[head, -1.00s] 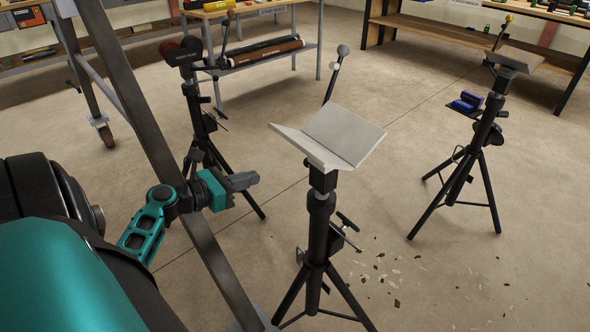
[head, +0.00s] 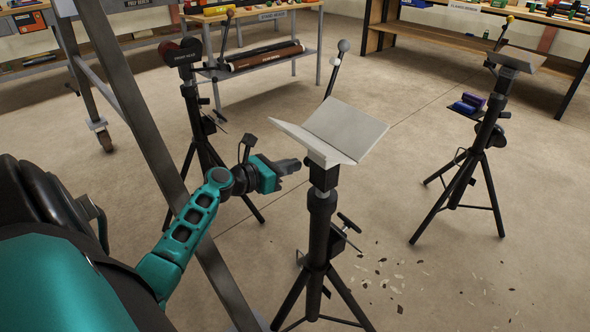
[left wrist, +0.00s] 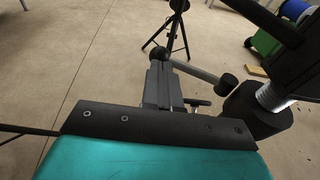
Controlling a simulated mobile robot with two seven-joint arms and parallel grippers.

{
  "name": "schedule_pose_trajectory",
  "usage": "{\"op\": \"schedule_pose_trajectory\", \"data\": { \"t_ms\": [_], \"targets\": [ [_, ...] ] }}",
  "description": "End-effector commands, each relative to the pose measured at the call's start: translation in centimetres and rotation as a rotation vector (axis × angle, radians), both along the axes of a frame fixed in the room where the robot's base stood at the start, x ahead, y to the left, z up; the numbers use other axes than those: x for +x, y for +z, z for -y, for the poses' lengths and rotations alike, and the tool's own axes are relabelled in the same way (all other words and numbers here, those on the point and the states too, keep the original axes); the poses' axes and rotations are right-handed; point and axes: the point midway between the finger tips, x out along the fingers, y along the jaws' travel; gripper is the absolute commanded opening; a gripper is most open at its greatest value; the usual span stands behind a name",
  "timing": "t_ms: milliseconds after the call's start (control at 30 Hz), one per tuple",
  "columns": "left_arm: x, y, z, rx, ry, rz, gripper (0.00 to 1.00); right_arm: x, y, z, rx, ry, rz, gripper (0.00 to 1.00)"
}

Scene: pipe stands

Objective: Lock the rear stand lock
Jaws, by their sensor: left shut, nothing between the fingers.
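Three black tripod stands are in the head view: a near middle one (head: 321,215) with a pale V-shaped head (head: 340,128), a left one (head: 193,100) with a dark roller head, and a right one (head: 482,140) with a V-shaped head. I cannot tell which is the rear stand. Each has a ball-ended lever; the middle one's has a grey ball (head: 344,45). My left gripper (head: 297,166) is shut and empty, just left of the middle stand's post. In the left wrist view, the gripper (left wrist: 162,70) lies beside a dark post with a knobbed bar (left wrist: 228,82).
Shelves (head: 470,40) and a rack with dark pipes (head: 265,55) are at the back. Flakes litter the floor right of the middle stand. A green reel (left wrist: 265,42) shows in the left wrist view.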

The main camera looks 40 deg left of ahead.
Motion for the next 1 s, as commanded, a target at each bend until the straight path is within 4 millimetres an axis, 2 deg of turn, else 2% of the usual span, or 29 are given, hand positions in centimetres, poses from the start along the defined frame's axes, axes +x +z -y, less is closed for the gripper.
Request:
{"op": "schedule_pose_trajectory", "data": {
  "t_ms": [200, 667, 1000],
  "targets": [
    [1.5, -0.3, 0.3, 0.000, 0.001, 0.000, 0.00, 0.4, 0.1, -0.3, 0.006, 0.003, 0.008, 1.00],
    [1.6, -0.3, 0.3, -0.001, 0.001, 0.000, 0.00, 0.4, 0.3, -0.4, 0.007, 0.005, 0.011, 1.00],
    [3.0, -0.2, 0.5, -0.003, 0.001, 0.000, 0.00, 0.4, 0.7, -0.2, 0.002, 0.006, 0.016, 1.00]
  ]
}}
